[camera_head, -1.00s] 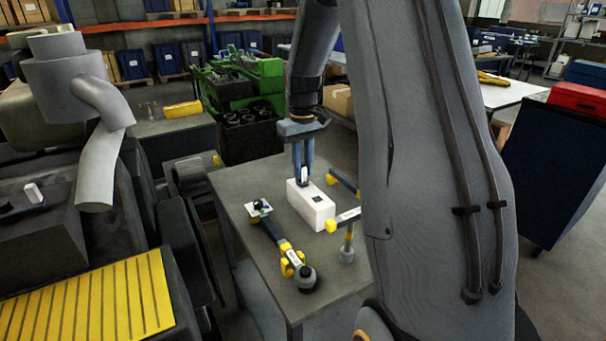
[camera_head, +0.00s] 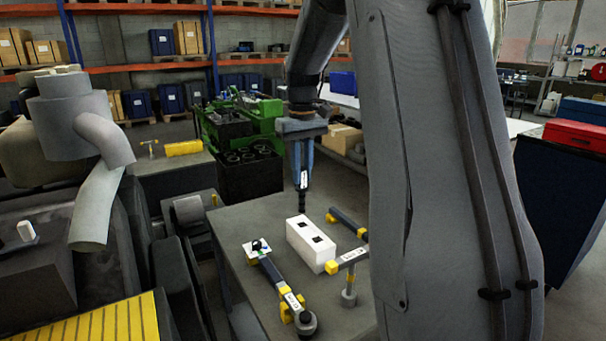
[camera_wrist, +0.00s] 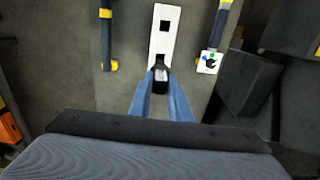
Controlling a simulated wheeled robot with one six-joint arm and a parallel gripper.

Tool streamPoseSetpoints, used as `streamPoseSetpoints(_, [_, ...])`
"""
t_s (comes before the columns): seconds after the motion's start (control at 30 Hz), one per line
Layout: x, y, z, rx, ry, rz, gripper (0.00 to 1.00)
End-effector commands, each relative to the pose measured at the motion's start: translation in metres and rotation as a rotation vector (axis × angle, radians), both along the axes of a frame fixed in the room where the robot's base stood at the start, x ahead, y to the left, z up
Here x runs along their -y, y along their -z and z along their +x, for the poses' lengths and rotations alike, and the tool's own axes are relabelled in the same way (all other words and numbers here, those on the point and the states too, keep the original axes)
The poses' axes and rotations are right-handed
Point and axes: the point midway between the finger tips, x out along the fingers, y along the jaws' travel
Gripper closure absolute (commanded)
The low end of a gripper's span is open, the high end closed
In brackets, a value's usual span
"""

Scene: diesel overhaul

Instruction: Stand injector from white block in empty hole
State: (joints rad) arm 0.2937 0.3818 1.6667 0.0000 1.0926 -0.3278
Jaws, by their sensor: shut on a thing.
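The injector (camera_head: 303,198) is a slim dark rod with a white label near its top. My gripper (camera_head: 304,178) is shut on its upper part and holds it upright above the table, clear of the white block (camera_head: 311,246). The white block shows two dark square openings in its top. In the wrist view the injector's dark top (camera_wrist: 160,75) sits between my blue fingertips (camera_wrist: 163,82), over the near end of the white block (camera_wrist: 160,43). At the left, a small white piece (camera_head: 26,231) stands on a dark engine part (camera_head: 35,270); I cannot make out an empty hole there.
A torque wrench (camera_head: 276,275), a T-handled tool (camera_head: 349,275) and another yellow-ended tool (camera_head: 346,222) lie or stand around the block on the grey table (camera_head: 235,222). A grey pipe (camera_head: 98,150) rises over the engine. Green and black crates (camera_head: 240,140) stand behind.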

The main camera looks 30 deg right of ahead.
Motion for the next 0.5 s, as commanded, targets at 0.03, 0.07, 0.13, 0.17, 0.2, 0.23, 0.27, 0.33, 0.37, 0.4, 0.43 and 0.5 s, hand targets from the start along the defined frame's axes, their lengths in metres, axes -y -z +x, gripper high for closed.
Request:
streamPoseSetpoints(0.03, [0.000, -0.004, 0.000, 0.001, 0.000, 0.000, 1.00])
streamPoseSetpoints(0.07, [0.000, -0.005, 0.000, 0.001, 0.000, 0.000, 1.00])
streamPoseSetpoints(0.13, [0.000, -0.007, 0.000, 0.001, 0.000, 0.000, 1.00])
streamPoseSetpoints(0.17, [0.000, -0.008, 0.000, 0.001, 0.000, 0.000, 1.00])
streamPoseSetpoints(0.2, [0.000, -0.009, 0.000, 0.001, 0.000, 0.000, 1.00])
streamPoseSetpoints(0.23, [0.000, -0.010, 0.000, 0.001, 0.000, 0.000, 1.00])
streamPoseSetpoints(0.27, [0.000, -0.012, 0.000, 0.001, 0.000, 0.000, 1.00])
streamPoseSetpoints(0.33, [0.000, -0.014, 0.000, 0.000, 0.000, 0.000, 1.00])
streamPoseSetpoints(0.37, [0.000, -0.015, 0.000, 0.000, 0.000, 0.000, 1.00])
streamPoseSetpoints(0.4, [0.000, -0.016, 0.000, 0.000, 0.000, 0.000, 1.00])
streamPoseSetpoints(0.43, [0.000, -0.018, 0.000, 0.000, 0.000, 0.000, 1.00])
streamPoseSetpoints(0.5, [0.000, -0.020, 0.000, 0.000, 0.000, 0.000, 1.00])
